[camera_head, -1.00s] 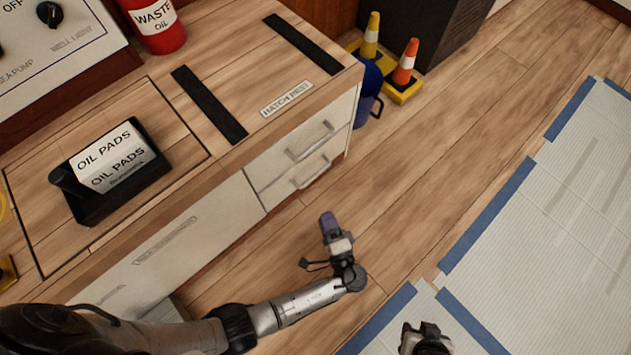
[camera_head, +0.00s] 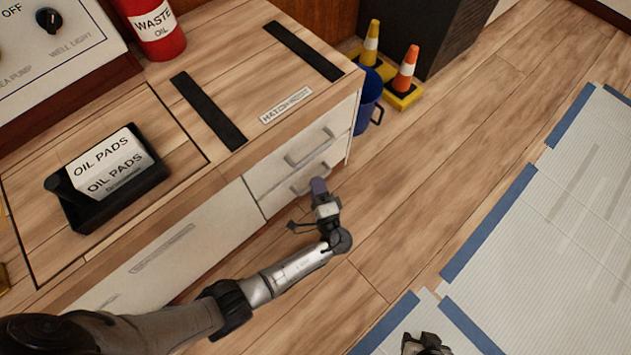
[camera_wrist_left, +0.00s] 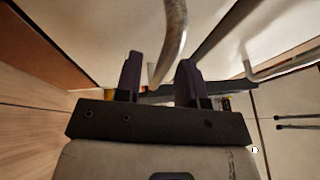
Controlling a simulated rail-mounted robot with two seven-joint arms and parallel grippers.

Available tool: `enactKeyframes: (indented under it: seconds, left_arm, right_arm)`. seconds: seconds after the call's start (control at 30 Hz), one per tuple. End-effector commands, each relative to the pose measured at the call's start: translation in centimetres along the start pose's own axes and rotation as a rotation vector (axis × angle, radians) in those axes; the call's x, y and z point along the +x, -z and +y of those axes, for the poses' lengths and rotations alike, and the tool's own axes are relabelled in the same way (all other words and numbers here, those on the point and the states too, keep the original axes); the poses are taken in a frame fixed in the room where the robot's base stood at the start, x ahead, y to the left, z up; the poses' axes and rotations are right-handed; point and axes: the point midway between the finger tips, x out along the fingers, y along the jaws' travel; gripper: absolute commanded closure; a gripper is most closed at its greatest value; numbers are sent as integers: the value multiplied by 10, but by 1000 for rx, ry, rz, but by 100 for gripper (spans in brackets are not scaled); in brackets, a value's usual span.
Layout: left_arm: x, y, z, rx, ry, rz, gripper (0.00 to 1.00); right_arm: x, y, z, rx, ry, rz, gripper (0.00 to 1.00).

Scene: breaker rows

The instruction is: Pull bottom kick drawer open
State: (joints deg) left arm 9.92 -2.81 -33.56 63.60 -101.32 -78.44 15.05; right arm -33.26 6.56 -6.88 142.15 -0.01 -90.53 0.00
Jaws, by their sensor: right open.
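The white cabinet has two stacked drawers at its right end. The upper drawer (camera_head: 268,176) and the lower drawer (camera_head: 277,201) look closed, each with a metal bar handle. My left gripper (camera_head: 318,186) is at the lower drawer's handle (camera_head: 302,189) and partly covers it. In the left wrist view, its two dark fingers (camera_wrist_left: 161,72) are apart, and a curved metal handle bar (camera_wrist_left: 173,40) shows between them. I cannot tell whether they touch it. My right gripper (camera_head: 427,343) is at the bottom edge, partly cut off, open, away from the cabinet.
The upper drawer's handle (camera_head: 309,148) is just above my left gripper. A blue bucket (camera_head: 368,105) and cones (camera_head: 406,70) stand past the cabinet's right end. The wooden floor (camera_head: 430,170) in front is clear. Oil pads (camera_head: 112,165) and a red waste can (camera_head: 155,30) are on top.

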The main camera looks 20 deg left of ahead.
Motion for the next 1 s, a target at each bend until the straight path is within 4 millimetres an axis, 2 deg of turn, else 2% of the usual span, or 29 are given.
enactKeyframes:
  seconds: [0.2,0.5,0.87,1.0]
  left_arm:
    - [9,0,0,0,0,-1,64]
    - [10,0,0,0,0,-1,64]
    - [10,0,0,0,0,-1,99]
    - [10,0,0,1,0,-1,100]
  right_arm:
    - [0,0,0,0,0,0,57]
    - [0,-1,2,-6,-5,-2,57]
    - [0,-1,3,-9,-7,-2,57]
    - [0,-1,2,-8,-6,-2,57]
